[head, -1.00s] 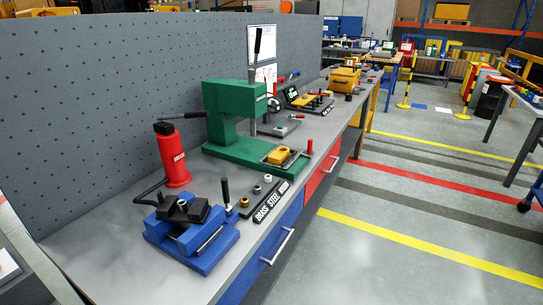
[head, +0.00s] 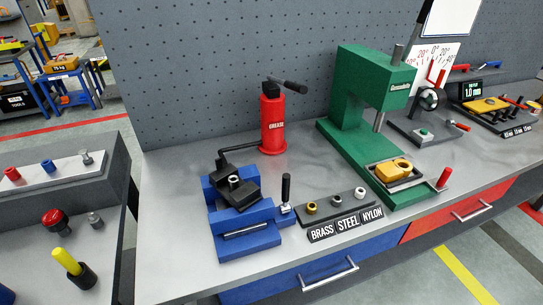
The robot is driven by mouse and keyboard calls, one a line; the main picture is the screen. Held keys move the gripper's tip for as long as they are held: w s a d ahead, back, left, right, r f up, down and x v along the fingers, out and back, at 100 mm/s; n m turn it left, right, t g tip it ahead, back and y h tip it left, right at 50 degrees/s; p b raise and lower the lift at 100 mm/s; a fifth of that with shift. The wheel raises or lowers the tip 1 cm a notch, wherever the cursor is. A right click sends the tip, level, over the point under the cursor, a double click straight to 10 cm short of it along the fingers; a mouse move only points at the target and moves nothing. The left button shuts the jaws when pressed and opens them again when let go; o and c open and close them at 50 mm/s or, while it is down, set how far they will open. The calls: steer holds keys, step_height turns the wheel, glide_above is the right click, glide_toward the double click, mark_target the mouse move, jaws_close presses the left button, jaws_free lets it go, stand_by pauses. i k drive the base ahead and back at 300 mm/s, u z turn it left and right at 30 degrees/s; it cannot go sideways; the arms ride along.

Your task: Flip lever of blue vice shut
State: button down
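The blue vice (head: 250,244) stands on the grey bench near its left front corner. Black jaw parts (head: 241,194) sit on top of it, with a small round grey piece between them. The vice lever (head: 286,188) is at its right side, with a black grip standing about upright on a light metal pivot. My gripper is not in view.
A red grease pump (head: 272,122) stands behind the vice. A rack of brass, steel and nylon pieces (head: 334,212) lies to the right, then a green press (head: 362,95). A separate stand with a yellow-handled lever (head: 68,262) is at the left, across a narrow gap.

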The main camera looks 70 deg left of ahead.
mark_target(284, 208)
steer(key=u, duration=0.85)
steer(key=i, duration=0.85)
steer(key=u, duration=1.2)
steer(key=i, duration=0.2)
steer(key=u, duration=0.1)
